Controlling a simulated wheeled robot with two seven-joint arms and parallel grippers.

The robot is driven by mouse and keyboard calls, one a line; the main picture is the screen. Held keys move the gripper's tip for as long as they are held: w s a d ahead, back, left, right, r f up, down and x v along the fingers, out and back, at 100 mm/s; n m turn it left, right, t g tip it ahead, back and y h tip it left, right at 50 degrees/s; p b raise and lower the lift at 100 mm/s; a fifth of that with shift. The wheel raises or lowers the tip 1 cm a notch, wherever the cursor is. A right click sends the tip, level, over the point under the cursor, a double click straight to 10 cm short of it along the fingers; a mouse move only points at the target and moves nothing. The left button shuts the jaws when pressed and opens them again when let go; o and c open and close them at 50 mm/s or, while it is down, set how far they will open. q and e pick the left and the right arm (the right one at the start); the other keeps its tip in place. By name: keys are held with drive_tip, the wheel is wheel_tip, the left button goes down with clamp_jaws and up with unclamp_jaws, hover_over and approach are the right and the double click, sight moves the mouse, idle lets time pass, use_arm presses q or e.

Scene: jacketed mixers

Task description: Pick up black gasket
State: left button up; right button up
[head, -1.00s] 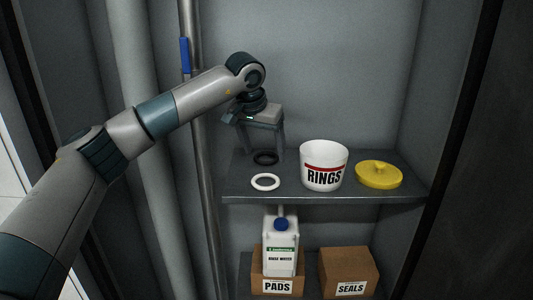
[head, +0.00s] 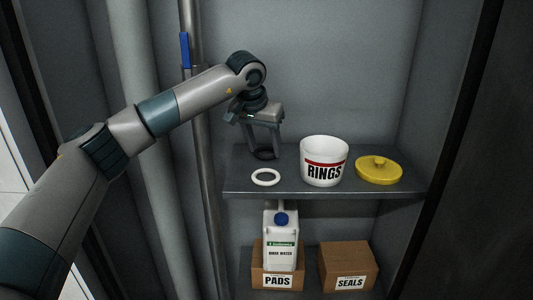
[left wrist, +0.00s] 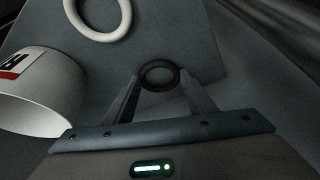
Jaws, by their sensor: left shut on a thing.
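The black gasket (head: 265,153) is a dark ring at the back left of the upper shelf, partly hidden by my fingers in the head view. In the left wrist view the gasket (left wrist: 158,74) lies between my fingertips. My left gripper (head: 263,151) points down at the shelf and is shut on the gasket. It also shows in the left wrist view (left wrist: 158,84), with a finger on each side of the ring. I cannot tell whether the gasket is touching the shelf or just above it. My right gripper is not in view.
On the upper shelf (head: 330,193), a white ring (head: 265,177) lies in front of the gasket. A white tub marked RINGS (head: 324,150) and a yellow lid (head: 379,172) stand to the right. Below are a white bottle (head: 280,250) and cardboard boxes marked PADS (head: 258,281) and SEALS (head: 349,265).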

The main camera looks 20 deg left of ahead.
use_arm(q)
drive_tip(key=shift+r, duration=0.1)
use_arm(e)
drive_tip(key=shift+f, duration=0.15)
